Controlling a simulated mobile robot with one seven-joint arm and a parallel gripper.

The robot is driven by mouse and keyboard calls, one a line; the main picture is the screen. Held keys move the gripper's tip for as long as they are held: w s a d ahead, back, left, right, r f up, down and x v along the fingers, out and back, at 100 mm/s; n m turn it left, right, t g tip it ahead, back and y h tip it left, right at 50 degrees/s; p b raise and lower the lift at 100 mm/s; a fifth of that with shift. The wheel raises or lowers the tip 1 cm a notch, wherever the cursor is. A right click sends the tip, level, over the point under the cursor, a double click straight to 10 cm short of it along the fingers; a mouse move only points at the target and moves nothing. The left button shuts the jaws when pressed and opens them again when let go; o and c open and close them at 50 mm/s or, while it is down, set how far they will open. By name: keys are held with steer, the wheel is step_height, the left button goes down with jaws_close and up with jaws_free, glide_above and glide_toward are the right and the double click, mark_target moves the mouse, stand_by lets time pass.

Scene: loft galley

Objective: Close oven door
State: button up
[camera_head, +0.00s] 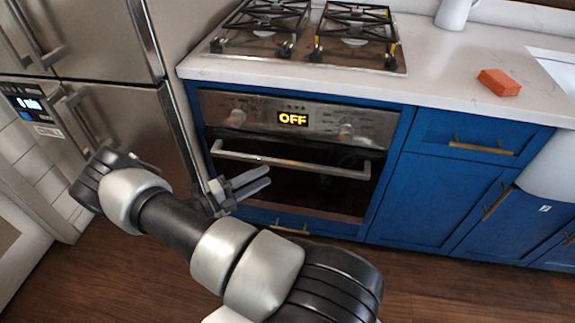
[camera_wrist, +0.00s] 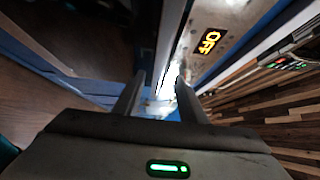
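The oven (camera_head: 293,125) is set in the blue cabinets under the cooktop, and its display reads OFF. Its door (camera_head: 320,198) has dark glass and stands upright, or nearly so; I cannot tell if it is fully flush. The door's silver bar handle (camera_head: 300,163) runs across its top. My gripper (camera_head: 262,180) is at the left part of the door, just below the handle in the picture. Its two fingers are apart with nothing clearly held. In the wrist view, my gripper (camera_wrist: 160,92) points along the oven front, and the OFF display (camera_wrist: 207,42) is at the upper right.
A steel fridge (camera_head: 110,100) stands close on the left of the oven. The cooktop (camera_head: 310,35) and white counter (camera_head: 440,75) are above, with an orange block (camera_head: 499,82) on the counter. Blue cabinets (camera_head: 440,195) with brass handles are on the right. The wooden floor at the lower right is clear.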

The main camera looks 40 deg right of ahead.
mark_target(284, 166)
steer(key=d, duration=0.6)
steer(key=d+b, duration=0.1)
steer(key=d, duration=0.3)
steer(key=shift+s+r, duration=0.25)
steer(key=shift+s, duration=0.15)
steer(key=shift+c, duration=0.3)
jaws_close()
